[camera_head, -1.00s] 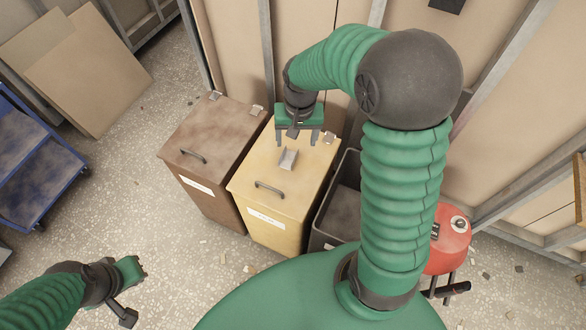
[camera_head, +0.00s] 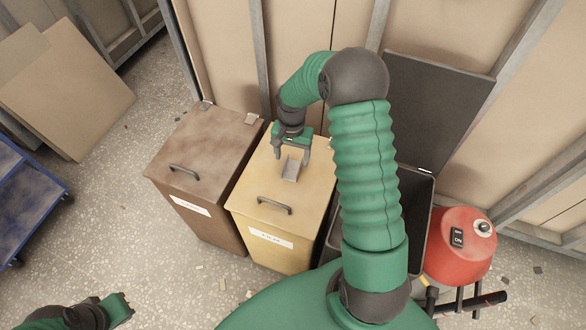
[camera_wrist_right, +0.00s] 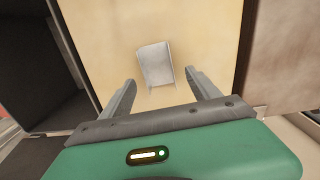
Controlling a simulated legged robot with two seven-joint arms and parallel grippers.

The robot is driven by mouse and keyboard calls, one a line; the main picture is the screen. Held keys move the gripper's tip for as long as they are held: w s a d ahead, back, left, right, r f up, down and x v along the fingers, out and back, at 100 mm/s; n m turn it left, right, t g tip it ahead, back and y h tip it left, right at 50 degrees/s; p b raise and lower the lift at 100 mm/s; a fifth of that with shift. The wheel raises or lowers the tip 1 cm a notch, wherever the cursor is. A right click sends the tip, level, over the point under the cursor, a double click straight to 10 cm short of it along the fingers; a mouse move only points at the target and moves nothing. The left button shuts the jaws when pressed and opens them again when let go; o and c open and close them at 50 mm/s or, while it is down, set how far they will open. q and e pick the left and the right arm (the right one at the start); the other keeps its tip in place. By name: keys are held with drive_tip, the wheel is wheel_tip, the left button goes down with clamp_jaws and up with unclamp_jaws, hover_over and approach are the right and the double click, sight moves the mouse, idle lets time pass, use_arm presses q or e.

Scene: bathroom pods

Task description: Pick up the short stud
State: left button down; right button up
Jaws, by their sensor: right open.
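The short stud (camera_head: 291,171) is a small grey metal channel piece lying on the lid of the yellow bin (camera_head: 312,190). It also shows in the right wrist view (camera_wrist_right: 155,64), just beyond the fingertips. My right gripper (camera_head: 292,157) is open and empty over the far end of the stud. In the right wrist view its two fingers (camera_wrist_right: 160,79) point toward the stud, one to each side of its near end. Contact cannot be judged. My left gripper (camera_head: 128,306) is low at the left, away from the bins, and its jaw opening is unclear.
A brown bin (camera_head: 205,145) with a closed lid stands left of the yellow one. A dark bin (camera_head: 418,200) with its lid raised stands right, partly behind my right arm. A red machine (camera_head: 460,255) is beyond it. A blue cart (camera_head: 30,195) is far left.

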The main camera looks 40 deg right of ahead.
sight(292, 169)
drive_tip(key=f, duration=0.2)
drive_tip(key=a+f, duration=0.1)
drive_tip(key=f, duration=0.1)
drive_tip(key=shift+s+b, duration=0.25)
drive_tip(key=shift+b, duration=0.15)
drive_tip(key=shift+w+d+f, duration=0.1)
drive_tip(key=shift+d+f, duration=0.1)
drive_tip(key=shift+d, duration=0.35)
drive_tip(key=c, duration=0.4)
drive_tip(key=shift+a+r, duration=0.1)
drive_tip(key=shift+a, duration=0.25)
drive_tip(key=c, duration=1)
drive_tip(key=shift+c, duration=0.5)
drive_tip(key=shift+d, duration=0.15)
